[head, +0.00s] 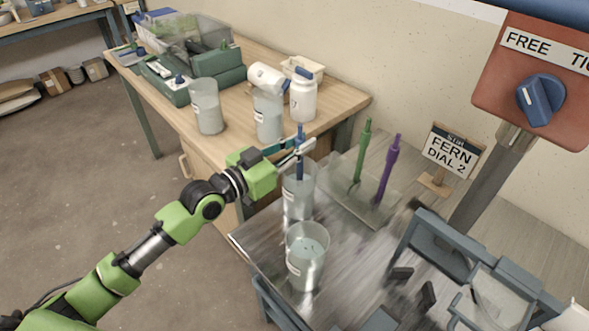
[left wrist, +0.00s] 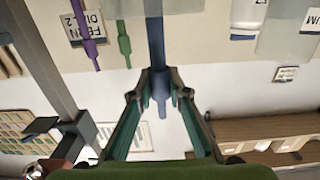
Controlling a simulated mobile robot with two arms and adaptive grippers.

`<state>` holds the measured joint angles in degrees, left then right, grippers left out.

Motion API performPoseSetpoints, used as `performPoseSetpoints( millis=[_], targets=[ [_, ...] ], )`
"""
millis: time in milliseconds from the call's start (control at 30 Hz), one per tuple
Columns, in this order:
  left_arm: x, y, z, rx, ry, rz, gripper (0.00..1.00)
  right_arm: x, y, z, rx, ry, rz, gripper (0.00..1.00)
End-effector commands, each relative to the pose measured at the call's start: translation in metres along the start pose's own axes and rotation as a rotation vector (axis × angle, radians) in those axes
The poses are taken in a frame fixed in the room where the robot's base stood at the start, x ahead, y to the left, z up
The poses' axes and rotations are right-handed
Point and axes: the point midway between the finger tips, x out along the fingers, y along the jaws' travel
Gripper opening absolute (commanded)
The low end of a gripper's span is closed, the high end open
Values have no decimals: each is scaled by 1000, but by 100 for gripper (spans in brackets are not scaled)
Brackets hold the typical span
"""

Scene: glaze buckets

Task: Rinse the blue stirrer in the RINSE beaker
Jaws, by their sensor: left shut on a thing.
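My left gripper (head: 302,147) is shut on the blue stirrer (head: 300,135), which is upright. In the left wrist view the fingers (left wrist: 160,92) close around its shaft (left wrist: 155,40). The stirrer's lower part overlaps the mouth of a clear labelled beaker (head: 298,200) on the grey metal table; its tip appears inside, though the depth is hard to tell. A second clear beaker (head: 307,258) with pale liquid stands in front of it. The beaker labels are too small to read, so I cannot tell which is RINSE. My right gripper is not in view.
A green stirrer (head: 362,150) and a purple stirrer (head: 389,165) stand upright behind to the right. A FERN DIAL 2 sign (head: 453,150) is beyond. Grey frames (head: 440,240) crowd the right. Beakers (head: 207,105) and a white jar (head: 303,97) stand on the wooden bench.

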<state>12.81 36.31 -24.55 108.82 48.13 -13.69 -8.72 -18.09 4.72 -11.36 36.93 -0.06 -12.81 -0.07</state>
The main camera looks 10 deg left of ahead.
Motion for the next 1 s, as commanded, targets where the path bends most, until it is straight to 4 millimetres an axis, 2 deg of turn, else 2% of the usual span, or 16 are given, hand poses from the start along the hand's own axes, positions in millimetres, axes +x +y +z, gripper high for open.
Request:
performPoseSetpoints(
  millis=[567, 1000],
  targets=[
    [-1, 0, -44, 2, 2, 0, 0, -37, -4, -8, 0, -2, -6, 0],
    [-1, 0, -74, 1, 2, 0, 0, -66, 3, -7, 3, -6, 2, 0]
  ],
)
